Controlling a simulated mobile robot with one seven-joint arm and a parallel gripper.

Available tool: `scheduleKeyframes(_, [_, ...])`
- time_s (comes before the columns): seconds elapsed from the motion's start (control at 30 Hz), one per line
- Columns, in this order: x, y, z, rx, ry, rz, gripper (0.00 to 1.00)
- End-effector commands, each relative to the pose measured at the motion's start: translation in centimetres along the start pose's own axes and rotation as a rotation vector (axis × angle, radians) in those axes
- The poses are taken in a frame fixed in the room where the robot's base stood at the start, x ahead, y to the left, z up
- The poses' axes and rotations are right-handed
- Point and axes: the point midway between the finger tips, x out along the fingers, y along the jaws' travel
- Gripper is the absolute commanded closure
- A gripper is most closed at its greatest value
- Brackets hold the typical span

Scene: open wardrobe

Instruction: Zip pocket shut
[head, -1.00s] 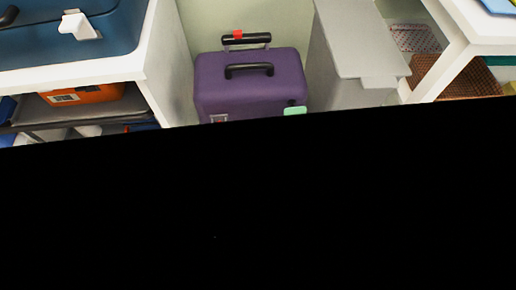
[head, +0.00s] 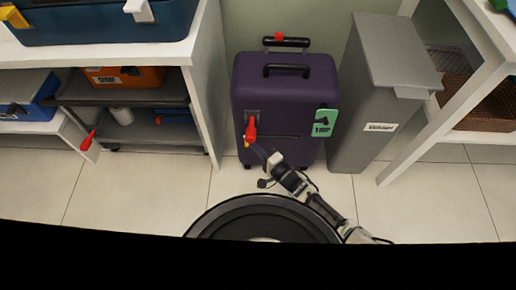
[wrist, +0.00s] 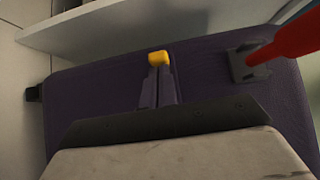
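A purple suitcase (head: 290,90) stands upright against the wall; it also fills much of the wrist view (wrist: 100,85). A red pull (head: 251,130) hangs from a grey base on the left of its front, and shows at upper right in the wrist view (wrist: 300,40). A dark horizontal line (head: 285,136) runs across the front to the right of the pull. My gripper (head: 248,146) is just below the red pull; its yellow tip (wrist: 157,58) is apart from the pull in the wrist view. Its fingers look closed together, with nothing clearly between them.
A green tag (head: 325,122) hangs on the suitcase's right side. A grey bin (head: 370,90) stands close at right, and a white shelf unit (head: 208,80) at left. Another shelf (head: 420,150) is at far right. Tiled floor (head: 150,195) is open in front. Black covers the bottom of the head view.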

Motion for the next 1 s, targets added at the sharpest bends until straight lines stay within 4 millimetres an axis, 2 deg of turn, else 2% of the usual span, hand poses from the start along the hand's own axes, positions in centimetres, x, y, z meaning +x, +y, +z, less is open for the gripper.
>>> scheduleKeyframes(0.4, [0.5, -0.1, 0.9, 0.005, -0.015, -0.008, 1.00])
scheduleKeyframes(0.57, [-0.1, -0.2, 0.9, 0.005, -0.017, -0.009, 1.00])
scheduleKeyframes(0.67, [-1.6, -0.2, 0.8, 0.004, -0.014, -0.007, 1.00])
scheduleKeyframes(1.0, [-9.6, -0.1, 0.1, 0.000, -0.001, 0.000, 1.00])
